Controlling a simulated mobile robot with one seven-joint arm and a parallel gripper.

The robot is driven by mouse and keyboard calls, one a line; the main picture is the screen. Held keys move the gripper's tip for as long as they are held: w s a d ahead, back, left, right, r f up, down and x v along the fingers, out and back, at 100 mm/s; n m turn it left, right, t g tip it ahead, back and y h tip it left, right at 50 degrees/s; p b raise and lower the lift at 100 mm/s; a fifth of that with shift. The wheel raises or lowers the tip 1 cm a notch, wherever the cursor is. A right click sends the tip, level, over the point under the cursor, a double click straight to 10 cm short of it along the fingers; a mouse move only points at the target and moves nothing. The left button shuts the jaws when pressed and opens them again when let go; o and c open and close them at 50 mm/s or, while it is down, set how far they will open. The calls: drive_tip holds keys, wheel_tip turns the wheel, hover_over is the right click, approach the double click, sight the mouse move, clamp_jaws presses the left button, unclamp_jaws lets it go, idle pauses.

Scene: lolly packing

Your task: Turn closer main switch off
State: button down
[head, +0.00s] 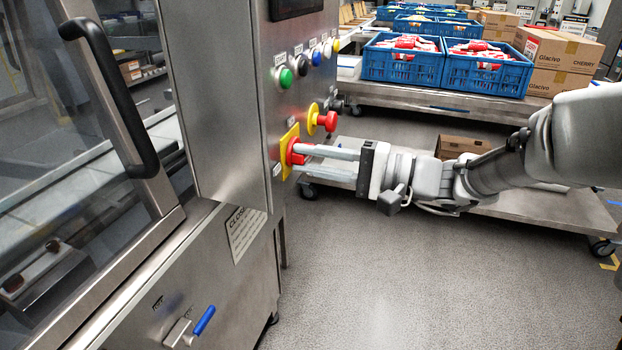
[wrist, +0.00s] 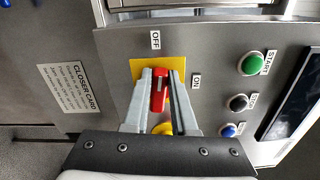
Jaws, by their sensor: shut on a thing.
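The main switch is a red rotary handle (head: 295,152) on a yellow square plate (head: 287,149) on the steel closer's panel. In the wrist view the red handle (wrist: 158,92) stands between the two grey fingers of my gripper (wrist: 160,76). Its long side runs up the picture, with its white-marked end toward the OFF label (wrist: 155,40). The ON label (wrist: 196,81) is to the right. In the head view my gripper (head: 299,160) reaches in from the right and is shut on the handle. The fingers hide part of it.
A red emergency stop (head: 330,121) on a yellow collar sits close above the switch. Green (head: 286,78), black and blue buttons are higher up. A blue-handled lever (head: 203,321) is low on the machine. Blue crates (head: 403,68) stand on a cart behind. The floor in front is clear.

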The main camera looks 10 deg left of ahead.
drive_tip(key=shift+f+n+b, duration=0.3)
drive_tip(key=shift+n+b, duration=0.5)
drive_tip(key=shift+b, duration=0.3)
drive_tip(key=shift+r, duration=0.1)
drive_tip(key=c, duration=0.7)
unclamp_jaws()
drive_tip(key=d, duration=0.5)
drive_tip(key=s+d+p, duration=0.1)
drive_tip(key=d, duration=0.5)
drive_tip(key=d+p, duration=0.1)
drive_tip(key=d, duration=0.5)
drive_tip(key=shift+s+d, duration=0.2)
drive_tip(key=shift+d, duration=0.05)
